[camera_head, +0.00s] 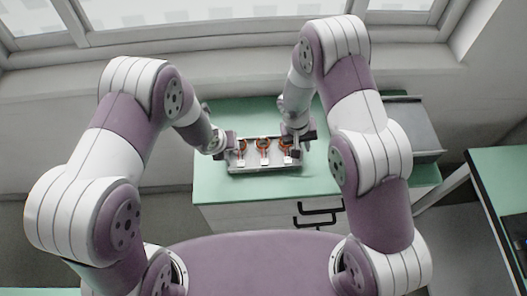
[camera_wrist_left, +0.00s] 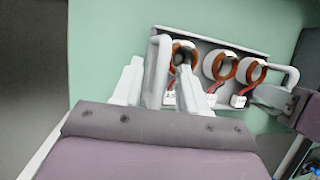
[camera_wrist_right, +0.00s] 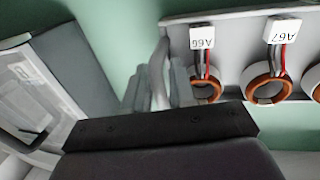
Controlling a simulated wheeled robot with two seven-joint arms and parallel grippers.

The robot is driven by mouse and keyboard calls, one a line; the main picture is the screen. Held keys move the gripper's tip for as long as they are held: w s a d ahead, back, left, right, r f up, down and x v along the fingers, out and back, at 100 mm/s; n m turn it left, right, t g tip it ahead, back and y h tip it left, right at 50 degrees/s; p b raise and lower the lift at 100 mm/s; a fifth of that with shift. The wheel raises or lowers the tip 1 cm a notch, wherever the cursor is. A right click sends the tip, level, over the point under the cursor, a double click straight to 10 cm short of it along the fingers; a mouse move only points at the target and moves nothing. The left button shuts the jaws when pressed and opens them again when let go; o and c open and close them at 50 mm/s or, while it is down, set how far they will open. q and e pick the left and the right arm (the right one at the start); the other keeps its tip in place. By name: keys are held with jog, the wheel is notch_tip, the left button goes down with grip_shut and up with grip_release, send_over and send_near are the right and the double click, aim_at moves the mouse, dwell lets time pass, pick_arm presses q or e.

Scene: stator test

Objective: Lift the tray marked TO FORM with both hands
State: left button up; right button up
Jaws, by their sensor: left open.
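A grey tray (camera_head: 265,170) with three copper-wound stators stands on the green cabinet top. It also shows in the left wrist view (camera_wrist_left: 208,41) and the right wrist view (camera_wrist_right: 236,68). I cannot read a TO FORM mark. My left gripper (camera_head: 226,146) is open, its fingers on either side of the tray's left handle (camera_wrist_left: 155,72). My right gripper (camera_wrist_right: 158,88) is at the opposite handle (camera_wrist_right: 156,70), with a finger on each side of it. Whether those fingers press on the handle is unclear. The stators carry white tags; two read A66 and A67.
A grey box-like unit (camera_head: 408,125) stands on the cabinet top to the right of my right arm. The green top (camera_head: 250,108) is clear behind the tray and in front of it. Another green table (camera_head: 500,170) is at the far right. A window wall rises behind.

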pick_arm(q)
jog(key=shift+c, duration=0.9)
pick_arm(e)
jog(key=shift+c, duration=1)
pick_arm(q)
grip_shut()
pick_arm(e)
grip_shut()
pick_arm(q)
jog(key=shift+r, duration=0.1)
pick_arm(e)
jog(key=shift+r, duration=0.1)
